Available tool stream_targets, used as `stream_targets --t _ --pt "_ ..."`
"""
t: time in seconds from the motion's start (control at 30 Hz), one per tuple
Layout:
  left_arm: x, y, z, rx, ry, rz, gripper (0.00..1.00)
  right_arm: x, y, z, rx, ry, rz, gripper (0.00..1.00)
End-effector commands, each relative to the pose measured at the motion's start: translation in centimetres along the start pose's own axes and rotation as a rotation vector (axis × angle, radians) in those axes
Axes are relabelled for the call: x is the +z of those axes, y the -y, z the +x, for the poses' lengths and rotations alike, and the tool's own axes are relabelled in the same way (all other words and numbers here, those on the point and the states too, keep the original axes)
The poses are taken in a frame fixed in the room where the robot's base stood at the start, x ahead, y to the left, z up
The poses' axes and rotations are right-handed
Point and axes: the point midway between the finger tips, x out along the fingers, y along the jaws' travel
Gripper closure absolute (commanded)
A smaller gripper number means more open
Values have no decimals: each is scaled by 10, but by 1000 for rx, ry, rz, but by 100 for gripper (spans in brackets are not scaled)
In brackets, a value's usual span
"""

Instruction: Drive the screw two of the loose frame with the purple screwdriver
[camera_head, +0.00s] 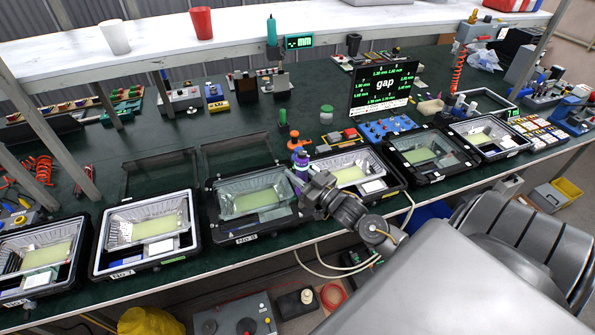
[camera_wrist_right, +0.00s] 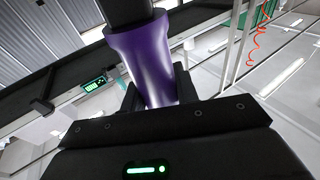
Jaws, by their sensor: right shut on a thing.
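The purple screwdriver (camera_head: 300,160) is upright in my right gripper (camera_head: 302,178), at the right edge of a floodlight housing with a black frame (camera_head: 250,204) on the bench. In the right wrist view its purple handle (camera_wrist_right: 148,62) sits between the two black fingers. The gripper is shut on the handle. The screwdriver's tip and the screw under it are hidden behind my gripper and wrist, so I cannot tell whether they touch. I cannot tell for sure which frame is the loose one. My left gripper is not in view.
More open housings stand in a row: a white-framed one (camera_head: 148,232) to the left and one (camera_head: 352,172) close to the right of my gripper.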

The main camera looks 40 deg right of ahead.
Motion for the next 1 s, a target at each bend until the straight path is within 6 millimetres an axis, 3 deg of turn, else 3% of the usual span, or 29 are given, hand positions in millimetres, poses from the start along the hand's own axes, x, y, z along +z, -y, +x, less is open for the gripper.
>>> stream_targets --t 0.87,1.0 --pt "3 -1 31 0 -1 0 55 43 0 -6 1 -4 1 100" --pt "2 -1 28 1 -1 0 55 40 0 -6 0 -4 0 100"
